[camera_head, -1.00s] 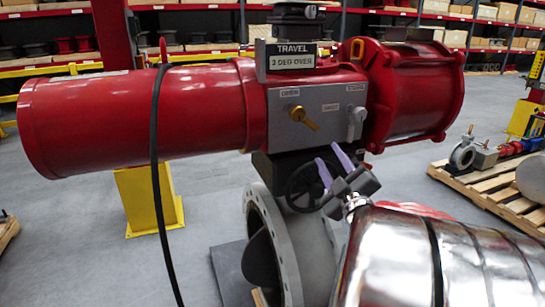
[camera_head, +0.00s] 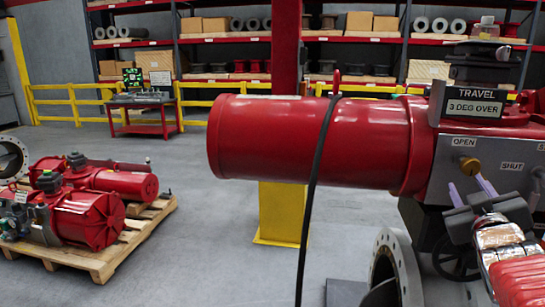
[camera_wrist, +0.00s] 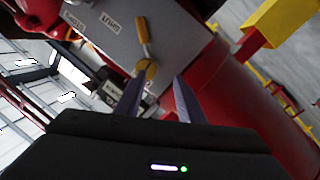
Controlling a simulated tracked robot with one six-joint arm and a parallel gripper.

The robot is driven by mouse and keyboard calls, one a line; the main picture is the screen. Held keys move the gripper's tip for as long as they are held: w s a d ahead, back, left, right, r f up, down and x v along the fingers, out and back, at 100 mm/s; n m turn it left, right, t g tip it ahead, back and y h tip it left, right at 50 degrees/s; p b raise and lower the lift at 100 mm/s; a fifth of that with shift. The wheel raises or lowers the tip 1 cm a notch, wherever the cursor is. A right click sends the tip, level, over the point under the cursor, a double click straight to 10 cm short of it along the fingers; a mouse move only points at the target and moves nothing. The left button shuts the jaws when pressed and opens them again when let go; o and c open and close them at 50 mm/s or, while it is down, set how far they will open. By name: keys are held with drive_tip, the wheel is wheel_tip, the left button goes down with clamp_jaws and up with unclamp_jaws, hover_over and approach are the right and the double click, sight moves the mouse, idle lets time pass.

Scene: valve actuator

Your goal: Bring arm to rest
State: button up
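My gripper (camera_head: 468,190) is at the right of the head view, on my arm (camera_head: 505,250), which reaches up from the lower right edge. Its two pale purple fingers are apart, with nothing seen between them. They are just below the yellow handle (camera_head: 468,165) on the actuator's grey panel (camera_head: 495,152). The wrist view shows both fingers (camera_wrist: 157,98) spread, with the yellow handle (camera_wrist: 145,50) beyond their tips. I cannot tell the exact gap to the panel. A grey handle (camera_head: 540,176) is partly cut off at the right edge.
The large red actuator cylinder (camera_head: 310,140) with a hanging black cable (camera_head: 312,190) is left of my gripper. A grey valve flange (camera_head: 400,265) and a handwheel (camera_head: 455,258) are below. A pallet (camera_head: 95,258) of red actuators stands at left. Open grey floor lies between.

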drive_tip(key=s+a+f+m+g+y, duration=0.1)
drive_tip(key=s+a+f+g+y, duration=0.15)
drive_tip(key=a+f, duration=0.55)
drive_tip(key=s+a+f+m+g+y, duration=0.15)
drive_tip(key=s+a+f+g, duration=0.3)
drive_tip(key=a, duration=0.65)
drive_tip(key=s+a+f+n+g+y, duration=0.2)
drive_tip(key=s+a+f+g+y, duration=0.1)
drive_tip(key=s+a+f, duration=0.5)
drive_tip(key=s+a+y, duration=0.1)
drive_tip(key=s+a, duration=0.2)
drive_tip(key=a, duration=0.1)
drive_tip(key=shift+g, duration=0.3)
